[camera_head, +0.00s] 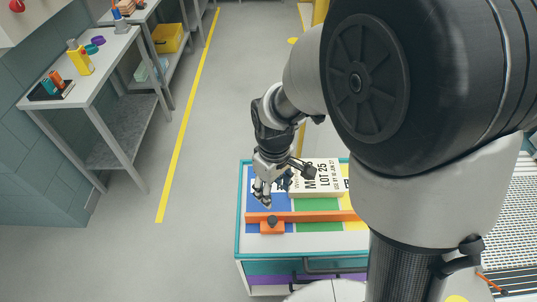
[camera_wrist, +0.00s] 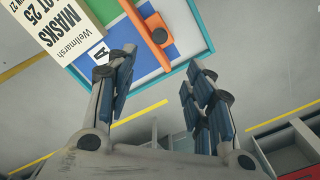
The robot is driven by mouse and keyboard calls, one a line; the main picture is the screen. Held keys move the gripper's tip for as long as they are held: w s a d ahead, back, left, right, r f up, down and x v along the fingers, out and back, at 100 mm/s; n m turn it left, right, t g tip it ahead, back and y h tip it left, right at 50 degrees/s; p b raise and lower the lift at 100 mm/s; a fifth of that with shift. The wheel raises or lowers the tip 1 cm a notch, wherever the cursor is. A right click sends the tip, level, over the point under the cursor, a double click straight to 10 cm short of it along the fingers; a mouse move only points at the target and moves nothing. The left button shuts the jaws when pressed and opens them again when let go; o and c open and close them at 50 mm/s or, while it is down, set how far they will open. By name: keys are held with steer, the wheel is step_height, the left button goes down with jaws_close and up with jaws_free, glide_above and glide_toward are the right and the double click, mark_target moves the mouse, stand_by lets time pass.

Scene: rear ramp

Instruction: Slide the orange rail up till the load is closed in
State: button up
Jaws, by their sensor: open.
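The orange rail (camera_head: 315,216) lies across the coloured top of a teal-edged cart (camera_head: 240,215), on the near side of the load. Its left end has an orange block with a dark knob (camera_head: 272,220); the knob also shows in the wrist view (camera_wrist: 159,36). The load, a cream box printed "MASKS" (camera_head: 325,163), lies beyond the rail with a coloured strip showing between them; it also shows in the wrist view (camera_wrist: 68,52). My gripper (camera_head: 264,198) is open and empty above the blue zone, left of the box. My arm hides the rail's right end.
A grey side table (camera_head: 105,60) with a yellow bottle (camera_head: 80,57) and small items stands at the left. Grey floor with a yellow line (camera_head: 187,120) lies clear between it and the cart. A ridged ramp surface (camera_head: 512,225) shows at the right.

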mark_target(272, 219)
step_height(272, 219, down, 17)
steer(key=b, duration=0.4)
steer(key=shift+f+b, duration=0.15)
steer(key=shift+b, duration=0.2)
jaws_close()
stand_by(0.5)
